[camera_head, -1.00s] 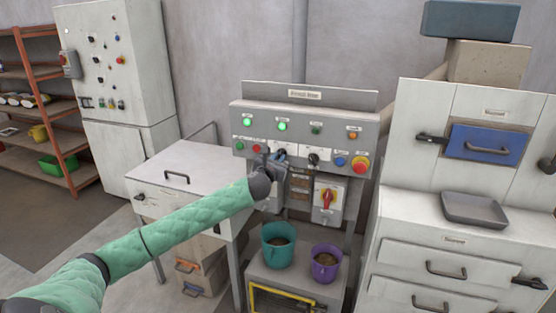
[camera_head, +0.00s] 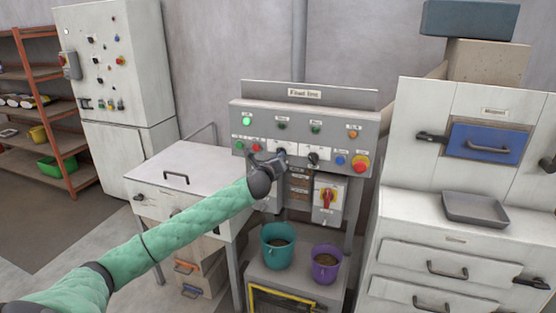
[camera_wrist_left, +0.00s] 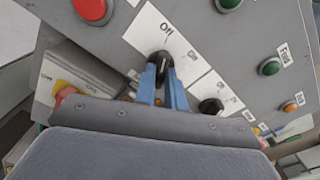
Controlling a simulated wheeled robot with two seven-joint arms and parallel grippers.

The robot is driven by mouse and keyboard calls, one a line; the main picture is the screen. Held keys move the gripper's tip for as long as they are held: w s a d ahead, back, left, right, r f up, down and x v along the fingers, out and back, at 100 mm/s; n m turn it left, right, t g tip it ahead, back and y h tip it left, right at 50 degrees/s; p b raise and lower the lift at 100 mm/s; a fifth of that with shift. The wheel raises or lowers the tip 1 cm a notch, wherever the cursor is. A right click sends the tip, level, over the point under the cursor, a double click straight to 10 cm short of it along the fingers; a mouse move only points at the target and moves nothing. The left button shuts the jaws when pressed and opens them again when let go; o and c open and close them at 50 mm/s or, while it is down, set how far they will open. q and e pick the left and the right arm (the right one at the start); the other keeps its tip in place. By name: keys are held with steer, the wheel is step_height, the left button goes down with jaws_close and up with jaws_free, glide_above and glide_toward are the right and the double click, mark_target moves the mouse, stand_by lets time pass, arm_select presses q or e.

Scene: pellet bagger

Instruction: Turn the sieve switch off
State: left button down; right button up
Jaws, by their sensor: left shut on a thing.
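The left rotary switch (camera_wrist_left: 160,62), a black knob on a white plate marked "Off", is on the grey control panel (camera_head: 340,125); I take it as the sieve switch, though its name cannot be read. My left gripper (camera_wrist_left: 163,80) is shut on this knob with its blue fingers either side. In the head view the left gripper (camera_head: 281,157) is at the panel and hides most of the knob. Above it, the second indicator lamp (camera_head: 282,125) is dark. The first lamp (camera_head: 247,121) glows green. My right gripper is not in view.
A second black rotary knob (camera_head: 313,158) is close on the right, beyond it a blue button (camera_head: 340,160) and a red emergency stop (camera_head: 361,164). Below are a red-yellow isolator (camera_head: 327,196), a teal bucket (camera_head: 277,248) and a purple bucket (camera_head: 326,265).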

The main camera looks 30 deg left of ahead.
arm_select(q)
steer(key=shift+n, duration=0.3)
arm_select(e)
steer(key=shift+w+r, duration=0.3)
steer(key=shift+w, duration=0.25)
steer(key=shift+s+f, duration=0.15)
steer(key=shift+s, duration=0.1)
arm_select(q)
steer(key=c, duration=1.5)
jaws_free()
steer(key=shift+o, duration=0.2)
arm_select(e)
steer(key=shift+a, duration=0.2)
arm_select(q)
steer(key=b+v, duration=0.3)
steer(key=v, duration=0.4)
steer(key=shift+s, duration=0.4)
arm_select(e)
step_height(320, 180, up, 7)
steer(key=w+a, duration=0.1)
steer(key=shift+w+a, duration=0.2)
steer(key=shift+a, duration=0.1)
